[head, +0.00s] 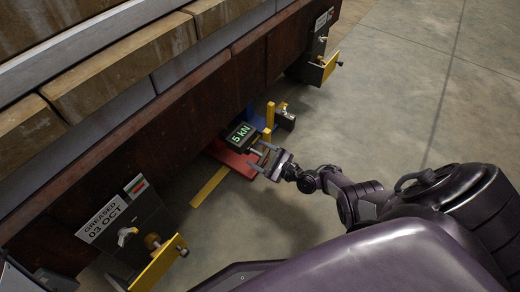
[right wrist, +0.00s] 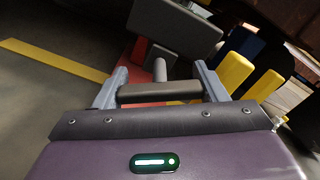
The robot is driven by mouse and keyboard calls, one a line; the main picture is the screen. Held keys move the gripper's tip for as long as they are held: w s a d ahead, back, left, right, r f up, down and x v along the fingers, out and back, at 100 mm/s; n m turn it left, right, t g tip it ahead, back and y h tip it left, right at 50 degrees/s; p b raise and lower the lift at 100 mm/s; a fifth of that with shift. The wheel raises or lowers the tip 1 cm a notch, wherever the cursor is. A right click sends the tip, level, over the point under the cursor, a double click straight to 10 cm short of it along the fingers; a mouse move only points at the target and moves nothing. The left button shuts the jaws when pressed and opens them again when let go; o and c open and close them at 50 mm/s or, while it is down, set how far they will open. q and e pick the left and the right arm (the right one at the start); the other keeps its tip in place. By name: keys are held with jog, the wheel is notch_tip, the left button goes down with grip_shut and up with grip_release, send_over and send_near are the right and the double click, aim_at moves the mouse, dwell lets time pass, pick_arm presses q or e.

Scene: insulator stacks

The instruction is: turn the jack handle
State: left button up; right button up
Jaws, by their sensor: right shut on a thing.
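The jack stands low beside the dark red-brown beam, with a red base (head: 238,162) and a dark box with a display (head: 240,134) reading "5 kN". Its handle, a grey crossbar (right wrist: 160,93) on a short shaft, shows in the right wrist view. My right gripper (head: 265,160) is at the handle; in the right wrist view its two grey fingers (right wrist: 160,88) stand at either end of the crossbar, shut on it. In the head view the fingers partly hide the handle. My left gripper is not in view.
Yellow posts (head: 269,116) and a blue part (head: 252,115) stand close behind the jack. A yellow strip (head: 209,187) lies on the floor. Brackets with yellow plates (head: 158,263) hang at the beam's near and far ends. The concrete floor (head: 400,90) at right is clear.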

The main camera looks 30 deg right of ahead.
dwell(0.4)
jog(key=o, duration=0.7)
jog(key=shift+s, duration=0.1)
jog(key=p+v, duration=0.1)
jog(key=v, duration=0.6)
jog(key=shift+s+p, duration=0.3)
jog(key=shift+p, duration=0.1)
jog(key=shift+d, duration=0.1)
jog(key=shift+s+f, duration=0.1)
